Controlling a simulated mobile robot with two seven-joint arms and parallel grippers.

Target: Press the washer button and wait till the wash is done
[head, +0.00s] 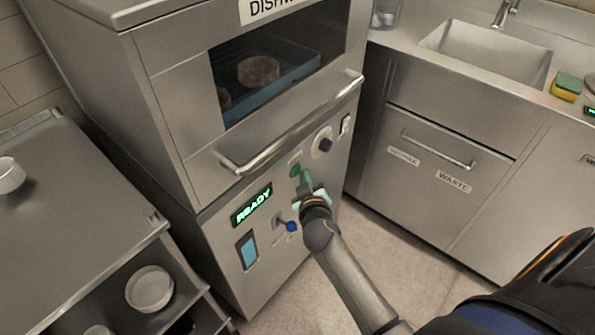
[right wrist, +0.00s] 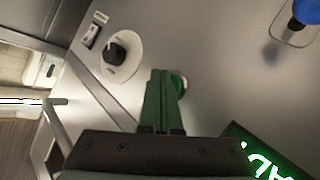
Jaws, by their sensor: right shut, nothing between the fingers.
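The steel dishwasher (head: 165,85) stands with its front facing me and its door shut. Its display (head: 252,204) reads READY in green. The round green button (head: 295,170) is on the front panel; in the right wrist view the button (right wrist: 181,85) is partly hidden behind my fingers. My right gripper (head: 305,181) is shut and empty, its green fingertips right at the button. In the right wrist view the fingertips (right wrist: 161,74) overlap the button's edge; I cannot tell whether they touch it. My left gripper is not in view.
A blue rack (head: 285,85) with round dishes shows through the dishwasher window. A dial (head: 323,142) and a blue-knobbed lever (head: 291,226) flank the button. The door handle (head: 290,128) juts out above. A steel shelf unit (head: 75,215) stands left, a sink (head: 490,50) right.

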